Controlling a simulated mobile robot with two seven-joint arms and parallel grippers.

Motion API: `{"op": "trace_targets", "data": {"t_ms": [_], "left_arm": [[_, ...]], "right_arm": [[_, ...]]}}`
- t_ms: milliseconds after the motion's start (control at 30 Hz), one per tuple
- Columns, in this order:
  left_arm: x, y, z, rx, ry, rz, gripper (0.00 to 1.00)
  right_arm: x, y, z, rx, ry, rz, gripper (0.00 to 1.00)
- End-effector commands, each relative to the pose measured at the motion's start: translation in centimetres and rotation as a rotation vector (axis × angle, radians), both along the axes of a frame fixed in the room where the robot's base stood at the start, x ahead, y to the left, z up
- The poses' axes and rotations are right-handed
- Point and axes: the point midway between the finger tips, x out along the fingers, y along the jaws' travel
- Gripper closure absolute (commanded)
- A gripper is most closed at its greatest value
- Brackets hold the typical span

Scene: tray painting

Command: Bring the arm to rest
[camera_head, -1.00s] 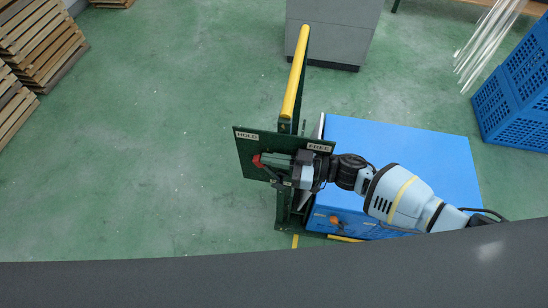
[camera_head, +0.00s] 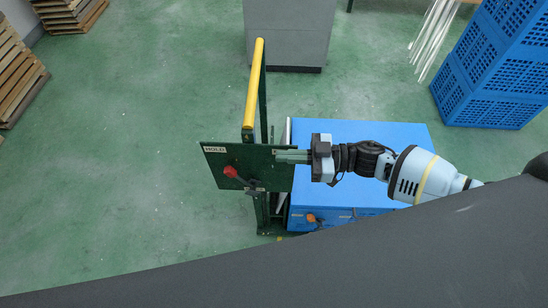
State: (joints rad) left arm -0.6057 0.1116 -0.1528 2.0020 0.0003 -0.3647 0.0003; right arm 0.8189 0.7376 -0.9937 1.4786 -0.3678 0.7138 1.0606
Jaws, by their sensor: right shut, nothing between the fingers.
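My right gripper (camera_head: 290,156) is shut and empty. Its fingers point left, over the right part of a dark green plate (camera_head: 215,168). The plate carries a HOLD label (camera_head: 214,149) at its upper left; the FREE label is hidden behind the gripper. A lever with a red knob (camera_head: 231,172) sits on the plate, left of and below the fingertips, apart from them. My right arm comes in from the right above a blue cabinet. My left gripper is not in view.
The plate is by a green frame with a yellow bar (camera_head: 254,85). The blue cabinet (camera_head: 390,133) stands right of it. A grey cabinet (camera_head: 288,30) is behind. Blue crates (camera_head: 495,75) stand at the right, wooden pallets (camera_head: 15,85) at the left. The green floor between is clear.

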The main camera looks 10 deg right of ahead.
Motion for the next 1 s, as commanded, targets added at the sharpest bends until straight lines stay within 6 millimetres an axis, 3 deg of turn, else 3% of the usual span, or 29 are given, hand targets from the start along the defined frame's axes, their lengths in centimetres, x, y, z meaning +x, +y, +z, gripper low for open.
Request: {"op": "trace_targets", "data": {"t_ms": [700,1000], "left_arm": [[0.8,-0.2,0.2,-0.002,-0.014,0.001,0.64],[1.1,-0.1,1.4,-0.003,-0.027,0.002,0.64]], "right_arm": [[-0.2,-0.3,0.3,0.003,0.0,-0.002,1.0],[-2.8,2.9,-0.4,0.079,0.006,-0.177,1.0]]}}
